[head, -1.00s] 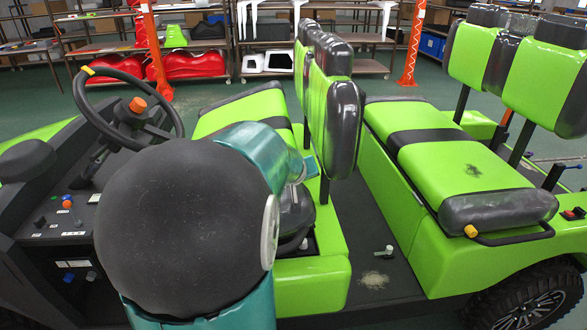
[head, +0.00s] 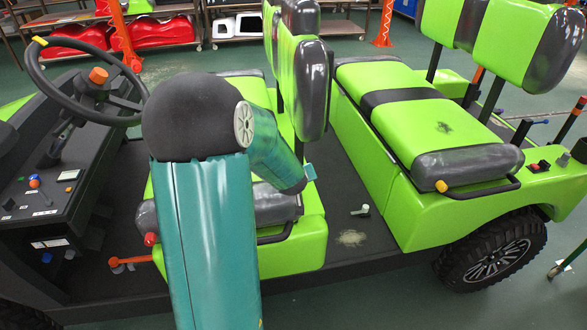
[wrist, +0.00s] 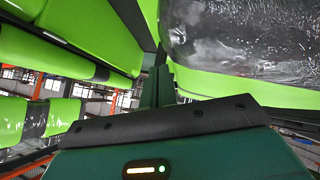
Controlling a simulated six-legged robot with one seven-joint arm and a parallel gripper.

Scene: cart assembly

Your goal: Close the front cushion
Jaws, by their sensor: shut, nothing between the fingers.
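The front cushion, green with dark grey ends, is on the front seat base behind the steering wheel. Its far green part (head: 243,88) and near grey end (head: 272,203) show in the head view; my arm hides its middle. It looks roughly flat, but I cannot tell whether it is fully down. My gripper shows in the wrist view as a narrow dark green shape (wrist: 157,88), shut and empty. In the head view only a small teal tip (head: 310,172) shows beyond my arm, beside the front cushion and below the front backrest (head: 303,85).
The rear cushion (head: 420,115) lies flat on the rear seat, with a handrail at its near end. The steering wheel (head: 35,70) is at the left. A red knob (head: 151,239) and an orange lever (head: 130,260) sit by the front seat. Shelves stand behind the cart.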

